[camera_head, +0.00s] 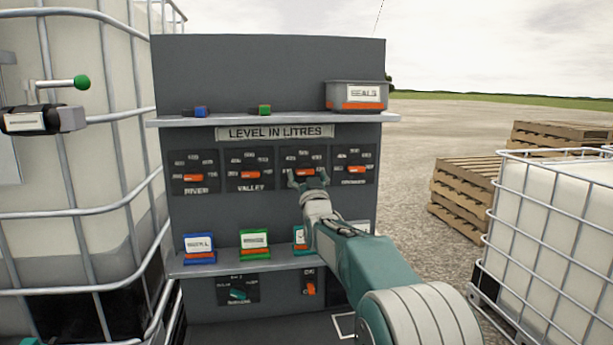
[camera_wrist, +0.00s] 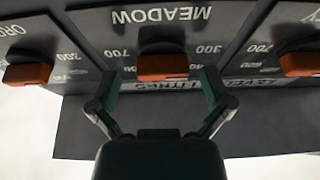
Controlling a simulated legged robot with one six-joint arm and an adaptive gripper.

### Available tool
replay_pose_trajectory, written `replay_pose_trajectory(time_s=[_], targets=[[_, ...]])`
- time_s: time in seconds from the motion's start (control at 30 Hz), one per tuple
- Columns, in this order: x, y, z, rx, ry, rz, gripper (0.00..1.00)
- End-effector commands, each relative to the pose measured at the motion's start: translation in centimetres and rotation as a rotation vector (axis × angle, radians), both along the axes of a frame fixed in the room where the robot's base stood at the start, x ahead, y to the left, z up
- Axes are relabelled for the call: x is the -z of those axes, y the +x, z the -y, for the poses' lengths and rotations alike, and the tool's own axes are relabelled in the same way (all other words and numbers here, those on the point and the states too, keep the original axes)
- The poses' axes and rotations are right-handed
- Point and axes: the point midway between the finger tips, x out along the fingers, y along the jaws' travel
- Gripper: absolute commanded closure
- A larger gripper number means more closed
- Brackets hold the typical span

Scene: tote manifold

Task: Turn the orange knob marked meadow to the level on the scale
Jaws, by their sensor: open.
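The orange meadow knob (camera_wrist: 162,67) sits on a dark dial plate with pale numbers. The wrist view shows it upside down, with the word MEADOW readable and 700 and 300 beside the knob. In the head view the knob (camera_head: 306,172) is third from the left in the row, its bar roughly level. My gripper (camera_wrist: 159,84) is open, with one finger on each side of the knob and a visible gap to it. In the head view my gripper (camera_head: 308,181) covers the plate's lower part and its name. Whether the fingertips reach the knob's depth is unclear.
Other orange knobs for river (camera_head: 193,177) and valley (camera_head: 250,174) are to the left, and another (camera_head: 355,170) is to the right. A shelf (camera_head: 230,265) with labelled boxes lies below. An upper shelf (camera_head: 230,119) holds a grey SEALS bin (camera_head: 350,86).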

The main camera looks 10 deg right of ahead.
Motion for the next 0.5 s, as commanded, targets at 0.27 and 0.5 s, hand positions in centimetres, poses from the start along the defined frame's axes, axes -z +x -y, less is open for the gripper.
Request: replay_pose_trajectory(time_s=[0.27, 0.5], targets=[[0.02, 0.00, -0.10, -0.001, 0.000, 0.000, 0.45], [0.01, 0.03, -0.14, -0.002, -0.001, 0.000, 0.82]])
